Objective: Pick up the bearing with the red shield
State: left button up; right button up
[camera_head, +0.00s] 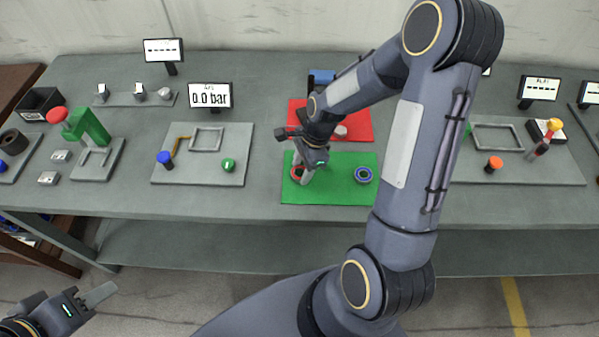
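The bearing with the red shield (296,174) is a small ring near the left edge of the green mat (337,193). A bearing with a blue shield (363,174) lies to its right on the same mat. My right gripper (304,176) points down at the red bearing, with its fingers at the bearing's right side and covering part of it. I cannot tell whether the fingers touch it or how far apart they are. My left gripper (100,296) is at the bottom left, in front of the table and far from both bearings; its finger gap is unclear.
A red mat (361,123) lies behind the green one, with a pale round part (340,131) partly hidden by my arm. A grey board (213,170) with a blue knob and a green knob lies to the left. A display (210,96) reads 0.0 bar. My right arm hides the table right of the mats.

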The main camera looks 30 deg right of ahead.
jog(key=c, duration=0.6)
jog(key=shift+r, duration=0.1)
